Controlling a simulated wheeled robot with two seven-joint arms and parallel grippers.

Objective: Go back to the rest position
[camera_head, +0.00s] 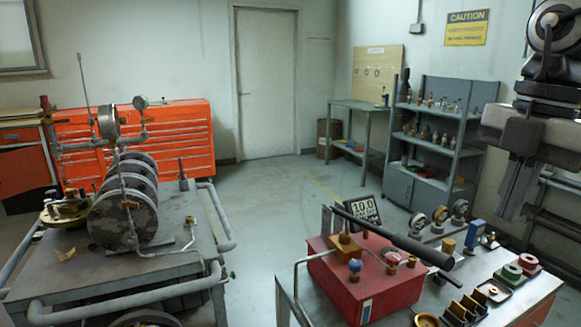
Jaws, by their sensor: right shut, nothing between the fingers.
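My right gripper (511,205) hangs at the upper right of the head view, fingers pointing down. Its fingers are together with nothing between them. It is above and behind the right end of the front workbench (535,300), apart from everything on it. A red box (375,290) with brass and blue fittings sits on that bench, with a dark bar (395,236) lying across above it. My left gripper is not in view.
A grey cart (170,265) with disc-shaped metal parts and pipes stands at the left. Gauges (440,214) and small brass and green parts cover the bench's right side. Shelves (435,135) and an orange cabinet (180,130) stand behind. The floor between is clear.

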